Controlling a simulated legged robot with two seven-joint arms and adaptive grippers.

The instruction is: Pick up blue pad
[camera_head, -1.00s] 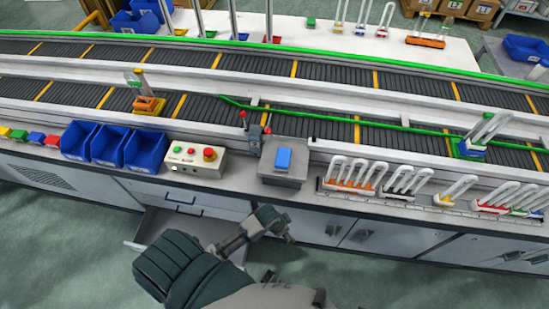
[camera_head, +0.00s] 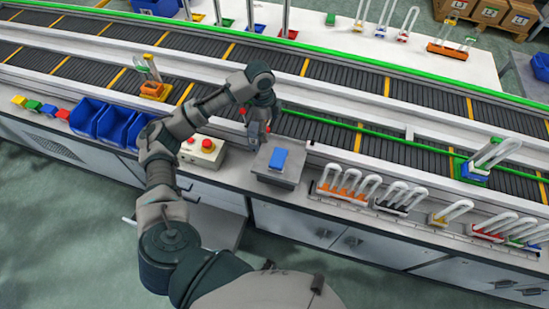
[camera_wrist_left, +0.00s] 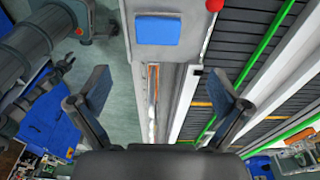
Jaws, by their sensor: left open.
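The blue pad (camera_head: 278,159) lies on a grey metal stand (camera_head: 266,177) at the near edge of the conveyor bench. In the left wrist view the blue pad (camera_wrist_left: 158,30) shows near the top, on its pale plate. My left gripper (camera_head: 266,108) is above the bench, behind the pad in the head view, apart from it. In the left wrist view the left gripper (camera_wrist_left: 158,95) has its two fingers spread wide with nothing between them. The fingertips are hard to make out in the head view. I do not see my right gripper.
A control box with a red button (camera_head: 208,146) stands left of the stand. Blue bins (camera_head: 90,115) are farther left, partly behind my arm. Orange clips with white loops (camera_head: 345,188) line the bench at right. The conveyor (camera_head: 330,128) runs behind.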

